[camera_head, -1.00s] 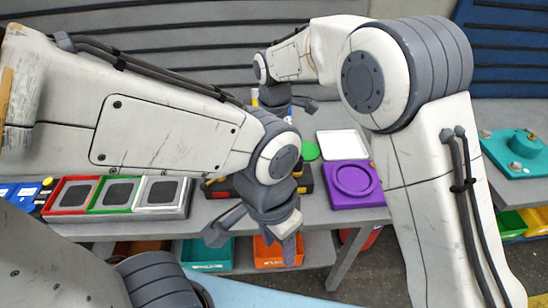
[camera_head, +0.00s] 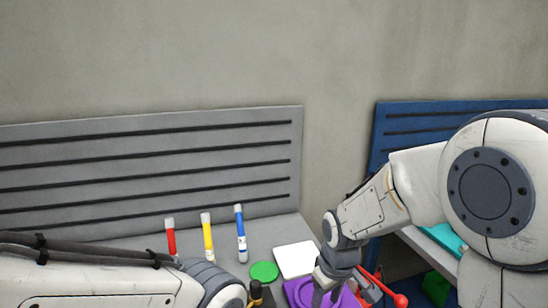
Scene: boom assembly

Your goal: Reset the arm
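My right arm comes in from the right side. Its gripper (camera_head: 345,296) hangs low over the purple plate (camera_head: 299,290), with its dark fingers spread apart and nothing seen between them. My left arm crosses the bottom left corner and its gripper is below the picture edge, out of sight. On the grey table, red (camera_head: 170,238), yellow (camera_head: 207,238) and blue (camera_head: 241,236) markers with white tops stand upright in a row.
A green disc (camera_head: 264,271) and a white square tray (camera_head: 295,259) lie between the markers and my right gripper. A red rod with a ball end (camera_head: 400,300) shows right of that gripper. Grey (camera_head: 150,180) and blue (camera_head: 410,133) slotted panels stand behind.

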